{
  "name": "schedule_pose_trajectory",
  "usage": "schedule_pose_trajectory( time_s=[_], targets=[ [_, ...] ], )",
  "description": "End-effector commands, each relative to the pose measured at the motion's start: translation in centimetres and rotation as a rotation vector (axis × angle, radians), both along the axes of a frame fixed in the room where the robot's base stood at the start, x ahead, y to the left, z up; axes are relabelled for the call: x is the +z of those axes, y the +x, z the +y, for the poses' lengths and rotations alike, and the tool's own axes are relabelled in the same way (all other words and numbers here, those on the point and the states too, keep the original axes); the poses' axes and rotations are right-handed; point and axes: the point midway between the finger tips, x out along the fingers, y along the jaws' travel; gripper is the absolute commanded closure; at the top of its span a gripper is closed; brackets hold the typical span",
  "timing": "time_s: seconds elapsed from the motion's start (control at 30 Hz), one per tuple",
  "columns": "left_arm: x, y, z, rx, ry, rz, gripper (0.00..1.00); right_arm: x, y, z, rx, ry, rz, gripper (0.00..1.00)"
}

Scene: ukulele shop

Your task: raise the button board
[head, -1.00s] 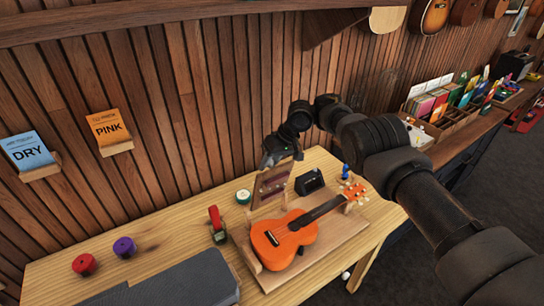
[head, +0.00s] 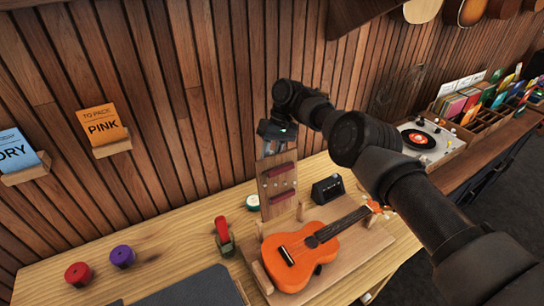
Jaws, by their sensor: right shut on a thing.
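The button board (head: 276,184) is a wooden panel with small pale buttons and two dark red strips. It stands nearly upright behind the orange ukulele (head: 292,257), facing me. My right gripper (head: 276,141) comes down from above and is shut on the board's top edge. The board's lower edge is close to the wooden base (head: 352,257) and its short pegs; I cannot tell whether it touches. My left gripper is not in view.
A black tuner-like box (head: 327,189) stands right of the board. A red-and-green clamp-like item (head: 224,236) and a round white-and-green tin (head: 253,202) are at its left. Red (head: 78,273) and purple (head: 122,256) round pieces lie further left. The slatted wall is close behind.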

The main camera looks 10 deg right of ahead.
Motion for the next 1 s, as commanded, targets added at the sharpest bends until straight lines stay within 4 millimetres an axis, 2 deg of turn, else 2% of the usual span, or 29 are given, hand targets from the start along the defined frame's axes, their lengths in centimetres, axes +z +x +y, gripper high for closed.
schedule_pose_trajectory(
  time_s=[0.5,0.53,0.67,1.0],
  targets=[
    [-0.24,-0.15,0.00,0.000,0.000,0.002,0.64,-0.42,-0.29,-0.09,-0.002,-0.005,0.019,1.00],
    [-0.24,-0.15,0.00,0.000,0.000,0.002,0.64,-0.42,-0.29,-0.09,-0.003,-0.005,0.019,0.68],
    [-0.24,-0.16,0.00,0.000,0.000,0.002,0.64,-0.35,-0.24,-0.08,-0.003,-0.005,0.017,0.52],
    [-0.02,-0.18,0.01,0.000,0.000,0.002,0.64,-0.03,-0.14,-0.01,-0.003,-0.005,0.014,0.52]
  ],
)
